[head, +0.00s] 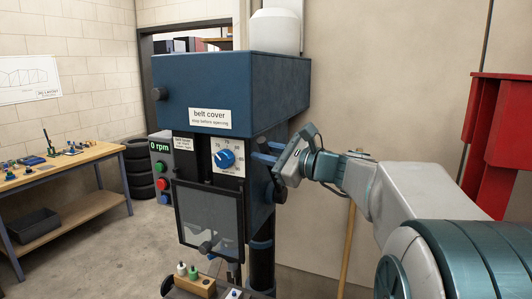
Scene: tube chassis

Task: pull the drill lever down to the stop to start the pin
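The drill press has a blue head (235,85) labelled "belt cover", with a dark front below it. A dark lever part with a rounded end (279,193) shows at the right side of the head. My gripper (259,152) is at that same side, just above this dark part, pointing left toward the machine. Its two bluish fingers look apart, with a gap between them. I see nothing clearly held in it, and I cannot tell whether it touches the lever. The lever's hub is hidden or too small to make out.
A clear guard (208,222) hangs in front of the drill. A control box (161,165) reads 0 rpm. A wooden block with small bottles (194,286) is below. A workbench (70,168) stands left, tyres (139,168) behind, and a red cabinet (495,130) right.

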